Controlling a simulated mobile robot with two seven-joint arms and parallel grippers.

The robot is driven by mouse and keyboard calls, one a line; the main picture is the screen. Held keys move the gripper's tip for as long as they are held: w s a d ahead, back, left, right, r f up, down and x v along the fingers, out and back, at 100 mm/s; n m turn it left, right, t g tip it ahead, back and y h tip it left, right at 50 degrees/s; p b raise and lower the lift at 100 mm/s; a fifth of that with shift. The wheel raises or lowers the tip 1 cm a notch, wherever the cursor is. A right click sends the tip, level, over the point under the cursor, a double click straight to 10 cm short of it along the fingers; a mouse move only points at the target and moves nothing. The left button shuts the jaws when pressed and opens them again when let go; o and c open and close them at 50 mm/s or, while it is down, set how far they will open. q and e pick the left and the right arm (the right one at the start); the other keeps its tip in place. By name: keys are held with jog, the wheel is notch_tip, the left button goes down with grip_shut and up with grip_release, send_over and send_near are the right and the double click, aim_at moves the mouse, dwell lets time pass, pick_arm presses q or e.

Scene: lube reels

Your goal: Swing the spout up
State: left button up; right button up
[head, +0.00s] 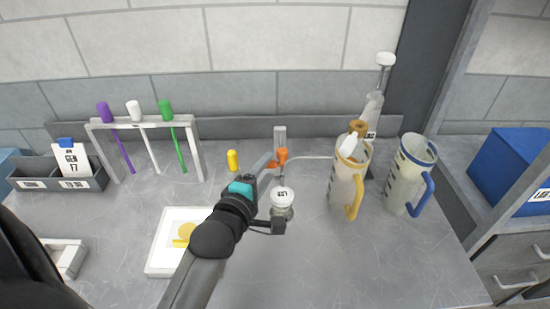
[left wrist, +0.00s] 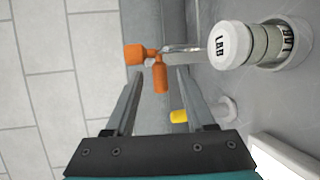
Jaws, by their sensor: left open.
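An orange fitting (head: 282,155) sits beside a grey upright post (head: 280,134) at the back of the bench. A thin pale spout (head: 310,157) runs level from it to the right, towards a clear jug with a tan handle (head: 345,180). My left gripper (head: 268,164) is open and empty at the fitting's left. In the left wrist view, the orange fitting (left wrist: 155,62) shows between and just beyond the open fingertips (left wrist: 158,76); I cannot tell whether they touch it. A labelled white-capped jar (head: 282,198) stands just below the fitting. My right gripper is not in view.
A blue-handled jug (head: 410,175) stands at the right, with a tall clear bottle (head: 374,100) behind. A yellow peg (head: 233,160) stands left of the fitting. A rack with coloured sticks (head: 145,122) and a white tray (head: 165,260) are further left. The front right bench is clear.

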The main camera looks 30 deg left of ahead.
pick_arm(q)
jog(key=d+x, duration=0.1)
jog(key=x, duration=0.5)
jog(key=shift+a, duration=0.45)
